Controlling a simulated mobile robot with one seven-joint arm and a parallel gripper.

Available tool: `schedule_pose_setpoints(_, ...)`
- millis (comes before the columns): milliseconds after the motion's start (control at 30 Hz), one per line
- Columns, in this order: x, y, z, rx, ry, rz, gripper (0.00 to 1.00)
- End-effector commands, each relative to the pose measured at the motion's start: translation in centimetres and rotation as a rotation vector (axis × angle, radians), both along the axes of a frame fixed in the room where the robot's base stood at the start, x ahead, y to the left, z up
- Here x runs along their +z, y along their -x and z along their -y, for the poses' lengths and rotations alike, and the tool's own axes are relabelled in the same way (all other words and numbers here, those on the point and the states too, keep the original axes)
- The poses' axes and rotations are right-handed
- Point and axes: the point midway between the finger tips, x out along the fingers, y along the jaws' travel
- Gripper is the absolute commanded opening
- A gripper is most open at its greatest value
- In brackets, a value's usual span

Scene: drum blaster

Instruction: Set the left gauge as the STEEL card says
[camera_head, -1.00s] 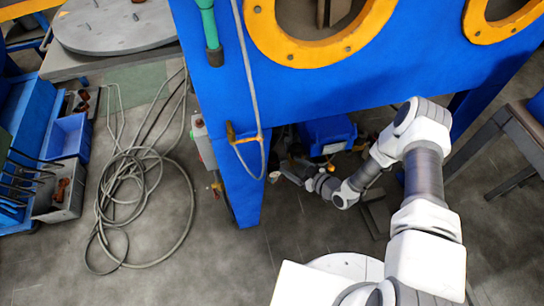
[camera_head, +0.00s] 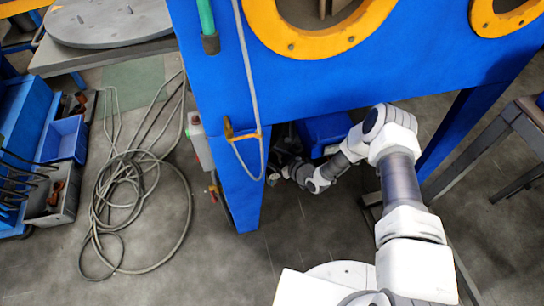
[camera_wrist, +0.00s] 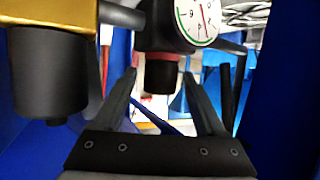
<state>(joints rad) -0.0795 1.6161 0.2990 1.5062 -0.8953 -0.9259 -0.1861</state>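In the wrist view a round gauge (camera_wrist: 197,18) with a white face, a green arc and a red needle shows at the top, partly cut off. Its dark body has a black knob (camera_wrist: 160,76) with a red ring hanging below. My gripper (camera_wrist: 160,73) is open, its two dark fingers reaching up either side of the knob in the picture. I cannot tell whether they touch it. In the head view my gripper is small and partly hidden beneath the blue cabinet (camera_head: 330,70). I cannot make out the STEEL card.
A brass block (camera_wrist: 50,14) with a large black cylinder (camera_wrist: 47,75) stands close at left in the wrist view. A blue cabinet leg (camera_head: 236,185) and a grey box (camera_head: 198,142) stand near my gripper. Coiled hose (camera_head: 135,190) lies on the floor at left.

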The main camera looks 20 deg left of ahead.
Motion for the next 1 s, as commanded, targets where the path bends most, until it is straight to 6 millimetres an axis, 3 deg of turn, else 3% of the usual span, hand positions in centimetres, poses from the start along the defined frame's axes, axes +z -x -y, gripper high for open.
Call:
schedule_pose_setpoints(33, 0.0, 0.02, 0.01, 0.0, 0.0, 0.0, 0.62)
schedule_pose_setpoints(300, -0.01, 0.02, 0.03, 0.0, 0.0, 0.0, 0.14)
schedule_pose_setpoints(400, -0.01, 0.02, 0.04, 0.0, 0.0, 0.001, 0.0)
schedule_pose_setpoints(733, 0.08, 0.12, 0.01, -0.041, -0.001, -0.001, 0.0)
schedule_pose_setpoints(1000, 0.11, 0.24, -0.03, -0.194, 0.0, -0.004, 0.0)
